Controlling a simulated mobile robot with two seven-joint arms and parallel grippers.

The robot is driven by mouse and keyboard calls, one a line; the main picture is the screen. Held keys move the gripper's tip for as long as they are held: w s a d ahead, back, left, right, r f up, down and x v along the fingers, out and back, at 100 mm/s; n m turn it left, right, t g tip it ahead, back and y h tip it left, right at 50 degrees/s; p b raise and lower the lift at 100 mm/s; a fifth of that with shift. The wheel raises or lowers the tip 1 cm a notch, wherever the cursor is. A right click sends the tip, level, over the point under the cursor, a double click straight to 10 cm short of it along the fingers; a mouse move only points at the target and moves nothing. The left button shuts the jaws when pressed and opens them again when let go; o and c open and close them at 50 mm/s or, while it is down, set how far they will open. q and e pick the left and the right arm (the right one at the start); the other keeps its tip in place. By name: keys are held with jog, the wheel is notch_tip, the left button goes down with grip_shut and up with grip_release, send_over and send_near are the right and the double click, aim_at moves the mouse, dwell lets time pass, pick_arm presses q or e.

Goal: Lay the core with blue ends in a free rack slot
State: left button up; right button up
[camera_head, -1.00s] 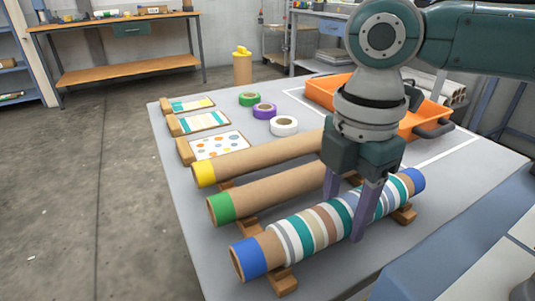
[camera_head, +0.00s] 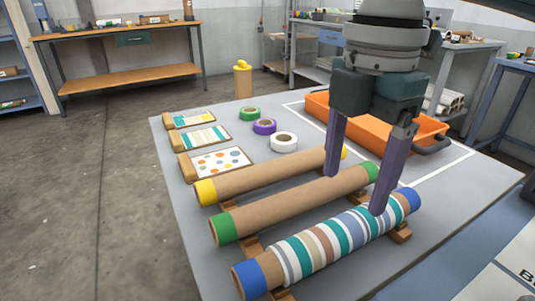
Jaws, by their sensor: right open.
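The core with blue ends (camera_head: 331,241) is wrapped in white, teal, tan and grey-blue stripes. It lies at the front of the table across wooden rack supports (camera_head: 399,232), nearest me. The core with green ends (camera_head: 296,204) and the core with yellow ends (camera_head: 266,176) lie behind it, roughly parallel. My right gripper (camera_head: 355,195) is open and empty, pointing down over the cores. One finger overlaps the striped core in the picture, the other the green and yellow cores; contact cannot be told. My left gripper is not in view.
Tape rolls in green (camera_head: 250,114), purple (camera_head: 264,127) and white (camera_head: 284,143) stand behind the cores. Pattern boards (camera_head: 222,163) lie at left. An orange tray (camera_head: 374,128) sits at the back right. The grey table (camera_head: 420,258) is bare at the front right.

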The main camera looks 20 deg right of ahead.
jog(key=shift+r, duration=1.45)
